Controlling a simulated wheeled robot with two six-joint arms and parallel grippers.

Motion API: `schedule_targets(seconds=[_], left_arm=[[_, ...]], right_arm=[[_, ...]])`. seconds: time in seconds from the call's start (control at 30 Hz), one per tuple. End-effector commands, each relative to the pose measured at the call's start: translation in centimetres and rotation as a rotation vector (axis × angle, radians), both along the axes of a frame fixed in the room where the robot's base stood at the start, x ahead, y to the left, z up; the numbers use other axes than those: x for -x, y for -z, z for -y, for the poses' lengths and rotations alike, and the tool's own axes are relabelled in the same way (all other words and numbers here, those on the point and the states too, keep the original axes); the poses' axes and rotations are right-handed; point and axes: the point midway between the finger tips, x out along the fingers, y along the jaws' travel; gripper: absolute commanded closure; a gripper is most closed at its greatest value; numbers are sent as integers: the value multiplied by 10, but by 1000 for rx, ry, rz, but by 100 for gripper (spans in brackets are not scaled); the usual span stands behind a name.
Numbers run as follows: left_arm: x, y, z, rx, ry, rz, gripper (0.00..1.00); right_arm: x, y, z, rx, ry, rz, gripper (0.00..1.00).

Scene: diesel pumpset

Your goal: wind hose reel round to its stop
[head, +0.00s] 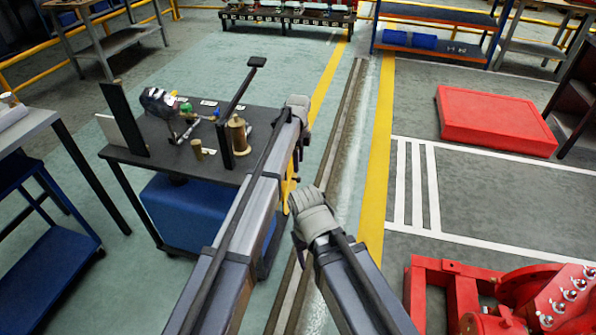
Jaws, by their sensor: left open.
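I cannot single out the hose reel for certain. A dark cart (150,160) at the left of centre carries several small fittings, including a brass cylinder (238,136) and a dark rounded part (158,102). Some yellow parts (291,178) show at the cart's right side, partly behind my left arm. My left gripper (299,156) is mostly hidden behind my left arm, near the cart's right edge; it is open, and I see nothing held. My right arm's grey joint shows right of it, but the right gripper is out of sight.
A blue box (190,212) sits under the cart top. A grey bench (22,128) stands at the left. A red platform (493,121) and red machinery (520,300) are at the right. The striped floor between them is clear.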

Motion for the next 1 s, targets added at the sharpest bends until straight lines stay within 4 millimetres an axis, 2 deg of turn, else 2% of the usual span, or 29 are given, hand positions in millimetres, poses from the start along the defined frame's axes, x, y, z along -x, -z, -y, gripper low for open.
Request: schedule_targets(seconds=[0.27,0.47,0.8,1.0], left_arm=[[1,8,0,0,-1,0,39],[1,27,0,0,-2,0,39],[1,70,0,0,-3,1,39],[1,79,0,0,-3,0,39]], right_arm=[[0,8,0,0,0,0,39],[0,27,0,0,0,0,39],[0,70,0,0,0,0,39],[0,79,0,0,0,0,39]])
